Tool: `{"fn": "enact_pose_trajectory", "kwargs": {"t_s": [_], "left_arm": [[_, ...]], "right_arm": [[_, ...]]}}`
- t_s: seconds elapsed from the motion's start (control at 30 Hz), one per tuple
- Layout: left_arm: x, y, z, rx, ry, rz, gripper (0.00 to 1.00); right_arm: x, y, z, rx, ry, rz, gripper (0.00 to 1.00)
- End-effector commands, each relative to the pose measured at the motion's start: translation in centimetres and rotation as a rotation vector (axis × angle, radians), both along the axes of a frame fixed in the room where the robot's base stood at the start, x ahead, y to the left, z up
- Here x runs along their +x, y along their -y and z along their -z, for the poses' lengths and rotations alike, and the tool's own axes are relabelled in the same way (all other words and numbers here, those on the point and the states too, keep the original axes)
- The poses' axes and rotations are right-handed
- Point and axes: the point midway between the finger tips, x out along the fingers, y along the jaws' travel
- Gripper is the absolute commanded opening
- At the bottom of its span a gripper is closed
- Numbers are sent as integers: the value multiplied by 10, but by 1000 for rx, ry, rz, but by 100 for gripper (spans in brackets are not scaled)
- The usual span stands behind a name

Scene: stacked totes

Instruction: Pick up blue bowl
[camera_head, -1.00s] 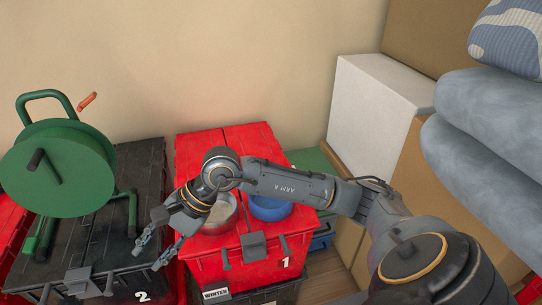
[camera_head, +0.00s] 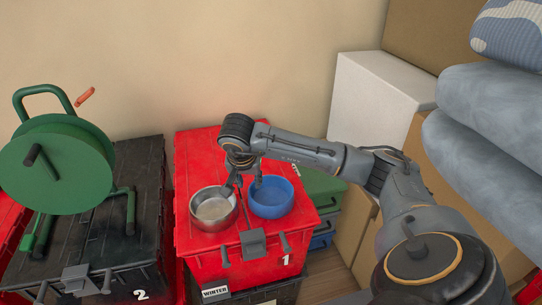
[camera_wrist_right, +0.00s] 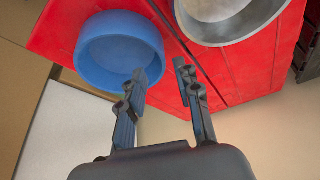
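The blue bowl (camera_head: 271,198) stands upright on the lid of the red tote (camera_head: 262,142), right of a metal bowl (camera_head: 213,209). The blue bowl also shows at the upper left of the right wrist view (camera_wrist_right: 120,47). My right gripper (camera_head: 248,187) points down between the two bowls, close to the blue bowl's left rim. In the right wrist view its fingers (camera_wrist_right: 161,72) are apart with nothing between them; one finger overlaps the blue bowl's edge, and I cannot tell whether it touches. My left gripper is not in view.
A green cable reel (camera_head: 62,165) stands on the black tote (camera_head: 150,205) at left. A white box (camera_head: 378,105) and stacked grey-blue textiles (camera_head: 490,140) are at right. The wall is close behind the totes.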

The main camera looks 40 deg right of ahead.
Motion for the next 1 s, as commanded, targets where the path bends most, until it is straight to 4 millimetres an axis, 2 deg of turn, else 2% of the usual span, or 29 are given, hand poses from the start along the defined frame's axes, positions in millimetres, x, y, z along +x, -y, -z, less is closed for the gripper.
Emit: {"fn": "enact_pose_trajectory", "kwargs": {"t_s": [0.17, 0.4, 0.5, 0.77, 0.8, 0.93, 1.0], "left_arm": [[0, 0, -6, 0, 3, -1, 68], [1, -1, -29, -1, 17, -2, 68], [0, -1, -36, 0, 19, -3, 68], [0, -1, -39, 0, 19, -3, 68], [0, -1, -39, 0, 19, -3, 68], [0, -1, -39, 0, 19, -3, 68], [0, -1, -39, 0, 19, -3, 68]], "right_arm": [[3, 3, 12, 1, 1, 1, 33], [10, 14, 45, 3, -2, 1, 33], [13, 16, 53, 2, 0, 1, 33], [15, 18, 55, 1, 1, -1, 33], [15, 18, 55, 1, 1, -1, 29], [15, 18, 55, 1, 1, -1, 2], [14, 18, 55, 1, 1, -1, 0]]}}
